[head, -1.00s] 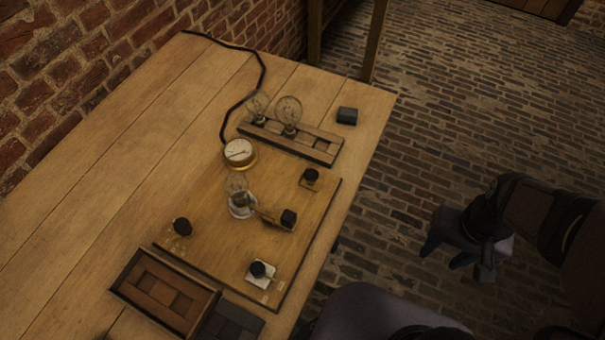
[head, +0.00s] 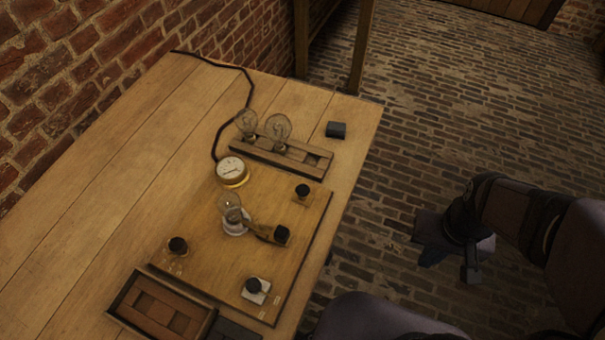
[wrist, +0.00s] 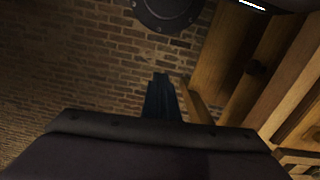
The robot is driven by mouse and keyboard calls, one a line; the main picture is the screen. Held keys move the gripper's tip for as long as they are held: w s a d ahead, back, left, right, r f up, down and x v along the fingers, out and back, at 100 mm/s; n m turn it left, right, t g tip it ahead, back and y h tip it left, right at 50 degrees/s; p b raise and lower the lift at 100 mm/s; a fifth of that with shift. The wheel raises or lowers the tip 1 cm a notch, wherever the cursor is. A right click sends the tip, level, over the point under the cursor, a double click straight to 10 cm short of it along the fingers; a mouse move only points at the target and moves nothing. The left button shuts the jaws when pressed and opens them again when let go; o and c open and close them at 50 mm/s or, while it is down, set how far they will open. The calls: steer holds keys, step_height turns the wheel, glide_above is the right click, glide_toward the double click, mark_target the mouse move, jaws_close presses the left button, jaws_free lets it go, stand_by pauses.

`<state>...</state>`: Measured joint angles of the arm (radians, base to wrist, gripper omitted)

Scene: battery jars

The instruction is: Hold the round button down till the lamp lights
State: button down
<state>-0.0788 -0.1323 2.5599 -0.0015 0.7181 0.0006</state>
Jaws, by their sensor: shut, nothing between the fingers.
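Several round black knobs stand on the wooden board (head: 205,275) in the head view. One is on a white plate (head: 266,297) at the near edge: black knob (head: 254,286). Others are a left knob (head: 177,245), a far right knob (head: 302,190) and a knob on a brown block (head: 281,234). I cannot tell which is the button. A clear glass lamp (head: 231,207) stands in a white holder mid-board and looks unlit. My gripper (wrist: 160,82) is shut and empty in the wrist view, pointing at brick. My arm is right of the table, clear of the board.
A round dial (head: 232,170) and a rack (head: 290,158) with two bulbs stand behind the board. A dark block (head: 336,130) sits near the table's right edge. An open wooden box (head: 120,312) is at the front. The left tabletop is clear.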

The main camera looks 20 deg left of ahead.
steer(key=s+a+r+n+p, duration=0.2)
steer(key=a+r+n+p, duration=0.2)
steer(key=a+r+p, duration=0.45)
step_height(320, 180, up, 15)
steer(key=m+p, duration=0.5)
steer(key=p, duration=0.4)
glide_above(303, 189)
steer(key=shift+a+r, duration=0.1)
steer(key=shift+r, duration=0.05)
step_height(303, 189, down, 14)
steer(key=p, duration=0.3)
